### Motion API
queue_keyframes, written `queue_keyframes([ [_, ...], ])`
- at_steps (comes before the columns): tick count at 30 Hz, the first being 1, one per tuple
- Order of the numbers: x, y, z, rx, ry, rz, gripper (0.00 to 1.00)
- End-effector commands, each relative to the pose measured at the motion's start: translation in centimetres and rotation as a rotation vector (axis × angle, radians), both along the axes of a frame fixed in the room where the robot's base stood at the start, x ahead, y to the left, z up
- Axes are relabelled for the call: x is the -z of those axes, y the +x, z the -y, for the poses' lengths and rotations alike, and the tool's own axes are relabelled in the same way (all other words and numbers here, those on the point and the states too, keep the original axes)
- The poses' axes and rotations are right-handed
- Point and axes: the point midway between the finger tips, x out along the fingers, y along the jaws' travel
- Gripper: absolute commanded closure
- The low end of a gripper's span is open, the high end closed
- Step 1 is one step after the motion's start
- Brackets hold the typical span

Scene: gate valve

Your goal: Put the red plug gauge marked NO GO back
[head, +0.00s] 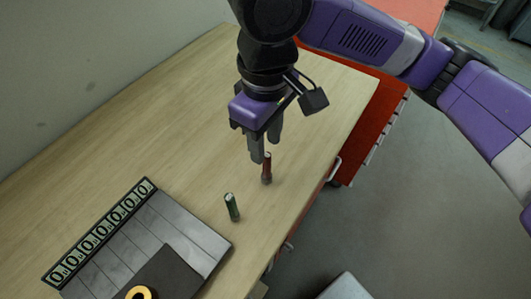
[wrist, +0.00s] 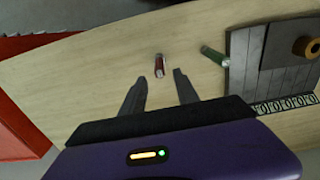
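The red plug gauge (head: 266,170) stands upright on the wooden bench near its front edge; it also shows in the wrist view (wrist: 159,66). Any marking on it is too small to read. A green plug gauge (head: 231,207) stands to its left and nearer the camera; the wrist view also shows it (wrist: 214,56). My gripper (head: 263,150) points down just above and behind the red gauge in the head view. In the wrist view its fingers (wrist: 159,82) are apart, with the red gauge beyond and between the tips, not held.
A red cabinet (head: 365,115) stands beyond the bench's right edge. The bench behind is clear.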

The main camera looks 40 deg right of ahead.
Motion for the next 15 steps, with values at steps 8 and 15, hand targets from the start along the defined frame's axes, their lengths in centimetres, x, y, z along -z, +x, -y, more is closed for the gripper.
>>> queue_keyframes([
  [8, -3.2, 0.0, 0.0, 0.0, 0.0, 0.0, 0.63],
  [15, -3.5, 0.0, 0.0, 0.001, 0.001, 0.0, 0.63],
])
